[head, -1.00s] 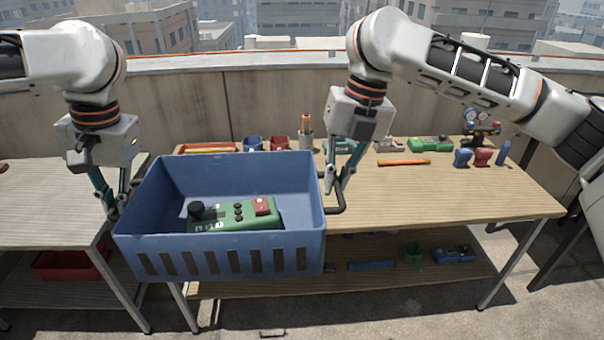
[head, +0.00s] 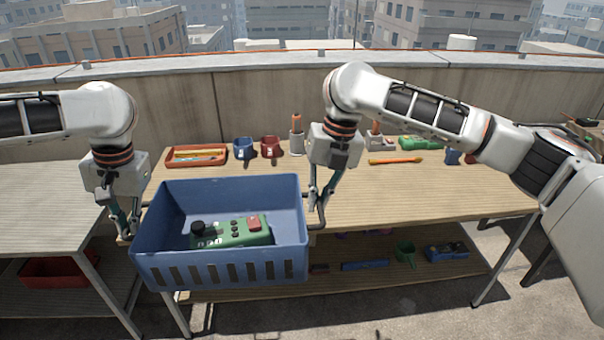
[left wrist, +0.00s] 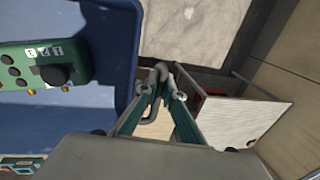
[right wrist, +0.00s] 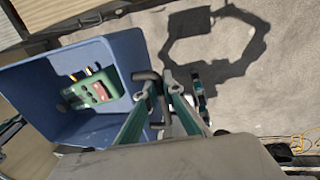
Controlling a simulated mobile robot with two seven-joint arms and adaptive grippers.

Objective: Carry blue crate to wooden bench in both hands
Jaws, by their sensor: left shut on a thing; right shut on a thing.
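The blue crate (head: 220,272) is held up in front of the near edge of the wooden bench (head: 440,197). A green control box (head: 232,233) with a black knob and a red patch lies inside it. My left gripper (head: 128,228) is shut on the crate's left handle, which shows in the left wrist view (left wrist: 157,85). My right gripper (head: 318,205) is shut on the crate's right handle, also seen in the right wrist view (right wrist: 160,88). The crate hides part of the bench's front left.
On the bench stand an orange tray (head: 196,156), a blue holder (head: 244,149), a red holder (head: 270,149) and a cup (head: 297,142). An orange-handled tool (head: 394,161) lies further right. The bench's middle front is bare. A grey table (head: 45,205) stands at left.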

